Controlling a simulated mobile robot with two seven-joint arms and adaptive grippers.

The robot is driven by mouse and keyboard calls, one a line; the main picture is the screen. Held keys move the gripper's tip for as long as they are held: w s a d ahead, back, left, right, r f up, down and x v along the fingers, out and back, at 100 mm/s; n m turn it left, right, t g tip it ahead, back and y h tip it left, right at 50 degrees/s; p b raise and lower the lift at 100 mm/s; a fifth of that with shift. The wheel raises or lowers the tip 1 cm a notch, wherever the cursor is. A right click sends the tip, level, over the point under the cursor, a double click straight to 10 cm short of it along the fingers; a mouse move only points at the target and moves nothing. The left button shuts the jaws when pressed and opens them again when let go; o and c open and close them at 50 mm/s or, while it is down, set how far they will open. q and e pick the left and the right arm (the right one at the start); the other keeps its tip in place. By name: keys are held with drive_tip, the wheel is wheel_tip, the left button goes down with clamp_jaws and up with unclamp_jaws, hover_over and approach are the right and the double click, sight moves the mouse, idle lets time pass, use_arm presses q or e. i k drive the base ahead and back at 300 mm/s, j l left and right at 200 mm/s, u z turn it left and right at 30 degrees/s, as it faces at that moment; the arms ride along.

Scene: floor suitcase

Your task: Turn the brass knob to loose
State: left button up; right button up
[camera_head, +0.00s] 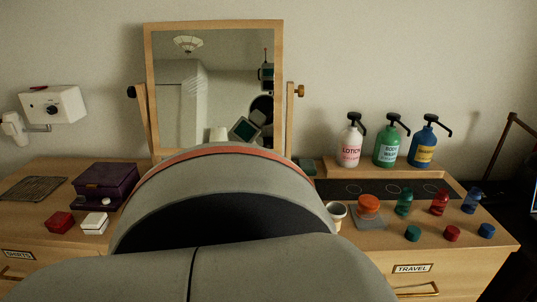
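The brass knob (299,91) sits on the outer side of the mirror's right wooden post, near mid-height. A dark knob (131,92) sits on the left post. The wood-framed mirror (190,105) stands upright between the posts at the back of the dresser. I cannot tell from its look whether the brass knob is tight or loose. Neither of my grippers shows directly in the head view. Dark machine parts show in the mirror's reflection, but no gripper state can be read there. A large grey rounded form close to the camera hides the mirror's foot.
Lotion (349,147), green (390,146) and blue (424,146) pump bottles stand on a wooden riser right of the mirror. Small bottles, caps, an orange-lidded jar (369,208) and a white cup (336,213) stand before it. A purple box (105,187) is at left.

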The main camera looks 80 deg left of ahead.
sight(300, 91)
drive_tip(key=u, duration=2.95)
drive_tip(key=k+l+u, duration=0.15)
drive_tip(key=l, duration=0.2)
drive_tip(key=j+z, duration=0.45)
drive_tip(key=j, duration=0.8)
drive_tip(key=l+u, duration=0.15)
drive_tip(key=l, duration=0.75)
drive_tip(key=k+l+u, duration=0.15)
drive_tip(key=l, duration=0.7)
drive_tip(key=i, duration=0.05)
